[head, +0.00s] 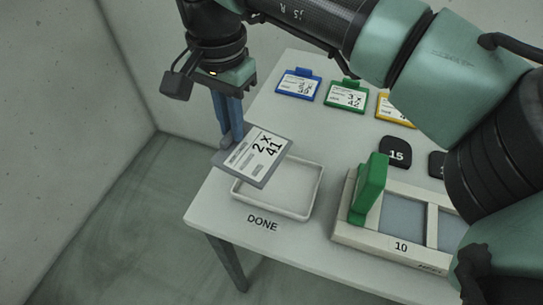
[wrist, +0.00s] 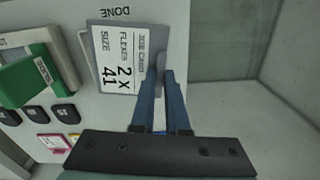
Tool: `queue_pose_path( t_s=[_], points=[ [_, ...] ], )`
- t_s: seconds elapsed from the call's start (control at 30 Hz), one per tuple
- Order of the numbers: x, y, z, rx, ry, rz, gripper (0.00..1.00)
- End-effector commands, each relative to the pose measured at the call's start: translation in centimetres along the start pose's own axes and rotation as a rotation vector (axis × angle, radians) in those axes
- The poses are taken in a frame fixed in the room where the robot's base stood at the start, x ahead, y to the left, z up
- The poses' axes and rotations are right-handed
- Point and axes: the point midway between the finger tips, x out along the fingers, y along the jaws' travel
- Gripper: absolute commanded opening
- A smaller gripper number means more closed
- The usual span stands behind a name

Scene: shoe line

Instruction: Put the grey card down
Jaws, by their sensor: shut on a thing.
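The grey card (head: 258,156) carries a white label reading "2 x 41". My gripper (head: 234,140) is shut on one edge of it, and the card is held tilted above the table's left part. In the wrist view my gripper (wrist: 168,80) pinches the right edge of the grey card (wrist: 149,33), whose label reads "FLEXES 2 X" and "SIZE 41". The white tray (head: 279,213) by the "DONE" label lies below and to the right of the card, which hides part of its far left side.
Blue (head: 298,84), green (head: 345,96) and yellow (head: 392,111) cards lie at the back of the table. A fixture (head: 365,240) marked "10" with a green upright block (head: 369,188) stands right of the tray. A black piece (head: 396,151) marked "15" lies behind it.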

Motion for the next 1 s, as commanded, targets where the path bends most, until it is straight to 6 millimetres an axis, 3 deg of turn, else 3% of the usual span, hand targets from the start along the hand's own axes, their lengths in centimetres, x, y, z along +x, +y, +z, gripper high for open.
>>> queue_pose_path(
  t_s=[0.03, 0.33, 0.6, 1.0],
  points=[
    [-1.2, 0.9, -0.6, -0.027, -0.005, 0.001, 0.0],
    [-0.4, 3.3, -2.3, -0.153, -0.001, 0.001, 0.0],
    [4.5, 3.5, -2.4, -0.162, -0.003, 0.001, 0.0],
    [8.8, 3.4, -2.3, -0.161, -0.003, 0.001, 0.0]
  ],
)
